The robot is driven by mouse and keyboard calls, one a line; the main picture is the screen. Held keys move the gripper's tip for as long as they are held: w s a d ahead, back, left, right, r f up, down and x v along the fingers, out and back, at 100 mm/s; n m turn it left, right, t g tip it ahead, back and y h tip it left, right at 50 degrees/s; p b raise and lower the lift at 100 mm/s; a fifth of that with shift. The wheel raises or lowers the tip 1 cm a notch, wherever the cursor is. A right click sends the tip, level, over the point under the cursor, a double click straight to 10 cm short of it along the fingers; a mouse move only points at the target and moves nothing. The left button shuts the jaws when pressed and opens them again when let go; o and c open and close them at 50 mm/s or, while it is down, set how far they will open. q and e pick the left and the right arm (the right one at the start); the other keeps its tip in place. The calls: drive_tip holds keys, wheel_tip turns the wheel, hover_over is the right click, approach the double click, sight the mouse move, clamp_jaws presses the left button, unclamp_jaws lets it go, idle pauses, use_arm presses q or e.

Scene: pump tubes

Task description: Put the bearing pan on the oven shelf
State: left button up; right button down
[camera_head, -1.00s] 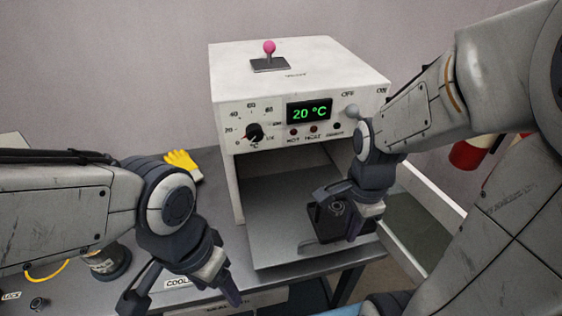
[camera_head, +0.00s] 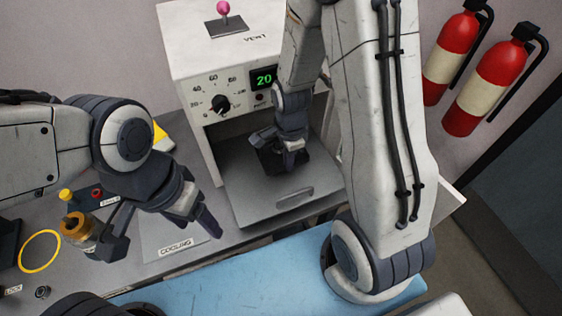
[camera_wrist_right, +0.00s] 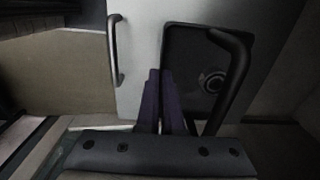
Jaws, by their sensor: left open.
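The bearing pan (camera_head: 268,161) is a dark, shallow pan over the pulled-out grey oven shelf (camera_head: 246,203). In the right wrist view the pan (camera_wrist_right: 190,60) shows a round metal bearing (camera_wrist_right: 211,81) inside and a dark arched handle (camera_wrist_right: 241,68). My right gripper (camera_head: 286,153) is at the pan. In the wrist view its fingers (camera_wrist_right: 161,76) are close together at the pan's edge, apparently pinching its wall. I cannot tell whether the pan touches the shelf. My left gripper (camera_head: 163,228) is open and empty above the bench.
The white oven (camera_head: 190,70) stands behind, its display partly covered by my right arm. A shelf handle (camera_head: 294,198) is near the shelf's front edge. A brown-capped bottle (camera_head: 76,230) stands beside my left gripper. A plate marked COOLING (camera_head: 175,243) lies below it. Fire extinguishers (camera_head: 487,88) hang at right.

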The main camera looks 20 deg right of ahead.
sight(282, 163)
drive_tip(key=shift+w+a+f, duration=0.2)
drive_tip(key=shift+w+f, duration=0.2)
drive_tip(key=shift+w, duration=0.2)
drive_tip(key=shift+w+a+f, duration=0.2)
drive_tip(key=shift+w+f, duration=0.2)
drive_tip(key=shift+w, duration=0.2)
drive_tip(key=shift+f+p, duration=0.45)
drive_tip(key=shift+f, duration=1.5)
drive_tip(key=shift+f, duration=0.2)
drive_tip(key=c, duration=1.1)
unclamp_jaws()
drive_tip(key=shift+r, duration=0.1)
